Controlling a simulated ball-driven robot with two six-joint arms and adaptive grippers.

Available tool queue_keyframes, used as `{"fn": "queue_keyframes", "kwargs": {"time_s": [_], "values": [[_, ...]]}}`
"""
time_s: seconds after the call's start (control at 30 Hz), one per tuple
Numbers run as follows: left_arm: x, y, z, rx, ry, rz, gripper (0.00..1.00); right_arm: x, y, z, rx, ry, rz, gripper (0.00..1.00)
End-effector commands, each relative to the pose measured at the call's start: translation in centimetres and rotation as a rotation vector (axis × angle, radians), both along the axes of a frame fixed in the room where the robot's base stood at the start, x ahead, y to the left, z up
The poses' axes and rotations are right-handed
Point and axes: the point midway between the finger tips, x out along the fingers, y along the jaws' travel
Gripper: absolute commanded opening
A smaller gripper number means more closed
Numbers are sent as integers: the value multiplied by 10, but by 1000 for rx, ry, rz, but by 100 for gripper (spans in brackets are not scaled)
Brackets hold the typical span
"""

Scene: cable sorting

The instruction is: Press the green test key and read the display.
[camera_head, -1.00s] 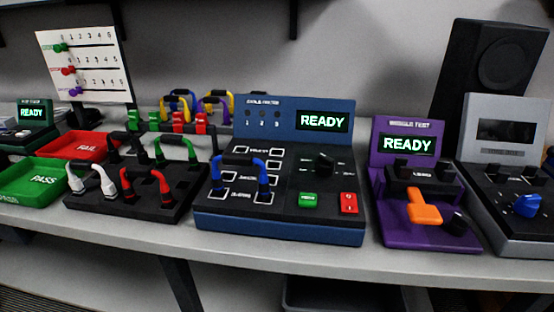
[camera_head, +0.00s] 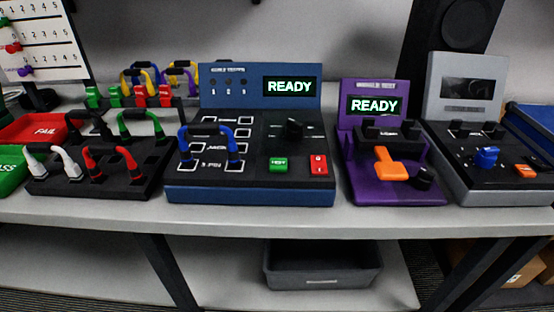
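The blue cable tester (camera_head: 180,192) stands on the grey table near the middle of the head view. Its green test key (camera_head: 278,164) is on the front right of its black top, left of a red switch (camera_head: 319,165). The tester's display (camera_head: 290,87) is lit and reads READY. Three small lamps on its back panel, marked 1, 2 and 3, look dark. A blue cable (camera_head: 209,141) with black parts stands arched on the tester's left socket area. A black knob (camera_head: 293,130) is behind the green key. Neither gripper is in view.
A purple wiggle tester (camera_head: 400,191) with its own READY display and a grey device (camera_head: 500,190) stand right of the tester. A black rack (camera_head: 130,188) with several cables, a red FAIL tray (camera_head: 20,128) and a green PASS tray (camera_head: 10,172) are left. A grey bin (camera_head: 322,268) is below.

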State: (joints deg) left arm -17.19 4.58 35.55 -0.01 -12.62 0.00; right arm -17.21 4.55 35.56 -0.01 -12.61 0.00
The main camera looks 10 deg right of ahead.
Motion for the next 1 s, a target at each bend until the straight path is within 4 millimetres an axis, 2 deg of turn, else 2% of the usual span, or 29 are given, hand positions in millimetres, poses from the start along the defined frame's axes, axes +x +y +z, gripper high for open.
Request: {"fn": "queue_keyframes", "kwargs": {"time_s": [0.03, 0.4, 0.43, 1.0], "values": [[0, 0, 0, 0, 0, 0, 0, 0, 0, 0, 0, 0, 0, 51], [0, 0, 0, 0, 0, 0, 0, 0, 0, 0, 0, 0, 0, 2], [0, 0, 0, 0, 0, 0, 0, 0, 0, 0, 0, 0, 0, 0], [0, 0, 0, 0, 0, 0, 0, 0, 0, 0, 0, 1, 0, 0]]}}
